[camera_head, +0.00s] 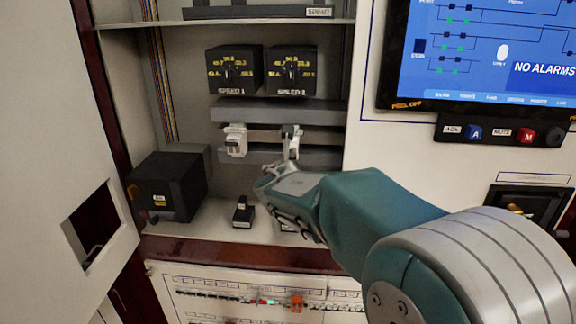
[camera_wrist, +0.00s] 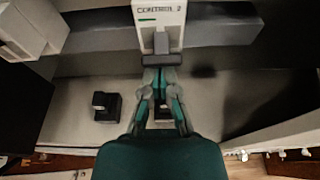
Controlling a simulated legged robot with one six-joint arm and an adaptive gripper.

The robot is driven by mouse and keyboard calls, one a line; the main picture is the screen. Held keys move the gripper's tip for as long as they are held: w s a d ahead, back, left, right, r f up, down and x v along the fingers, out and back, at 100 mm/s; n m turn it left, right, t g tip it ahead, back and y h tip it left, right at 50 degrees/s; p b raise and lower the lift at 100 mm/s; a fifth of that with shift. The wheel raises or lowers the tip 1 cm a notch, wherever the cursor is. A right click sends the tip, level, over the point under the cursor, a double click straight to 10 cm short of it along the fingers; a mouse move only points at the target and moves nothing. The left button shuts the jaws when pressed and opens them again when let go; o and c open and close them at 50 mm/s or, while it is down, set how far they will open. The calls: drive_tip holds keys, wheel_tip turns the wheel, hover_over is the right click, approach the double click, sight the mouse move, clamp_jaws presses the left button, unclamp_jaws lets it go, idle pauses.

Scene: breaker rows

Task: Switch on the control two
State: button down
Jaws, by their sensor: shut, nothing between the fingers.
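The control two breaker is a narrow white unit labelled "CONTROL 2" (camera_wrist: 147,16), with a grey switch lever (camera_wrist: 161,43) at its lower part. In the head view this breaker (camera_head: 291,133) is the right one of two on the grey rail. My gripper (camera_wrist: 161,75) is shut and empty. Its fingertips are right at the lower end of the lever; I cannot tell whether they touch. In the head view my gripper (camera_head: 270,177) is just below the breaker, partly hiding its lower end.
Another white breaker (camera_head: 236,140) sits left on the rail. Black SPEED 1 (camera_head: 233,72) and SPEED 2 (camera_head: 292,72) dial boxes are above. A black box (camera_head: 168,187) and small black block (camera_head: 243,214) stand on the cabinet floor. An open door (camera_head: 55,150) is at left.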

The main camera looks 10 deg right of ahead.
drive_tip(key=shift+s+r+g, duration=0.1)
drive_tip(key=shift+r+g, duration=0.2)
drive_tip(key=shift+g, duration=0.2)
idle(0.8)
drive_tip(key=shift+s+a+r, duration=0.1)
drive_tip(key=shift+s+r, duration=0.1)
drive_tip(key=shift+r, duration=0.35)
idle(0.8)
drive_tip(key=shift+r+g+y, duration=0.15)
drive_tip(key=shift+g+y, duration=0.15)
drive_tip(key=shift+g, duration=0.2)
drive_tip(key=shift+r+g, duration=0.15)
drive_tip(key=shift+g, duration=0.35)
drive_tip(key=shift+s, duration=0.1)
drive_tip(key=shift+r, duration=0.15)
drive_tip(key=shift+r, duration=0.7)
drive_tip(key=shift+f, duration=0.1)
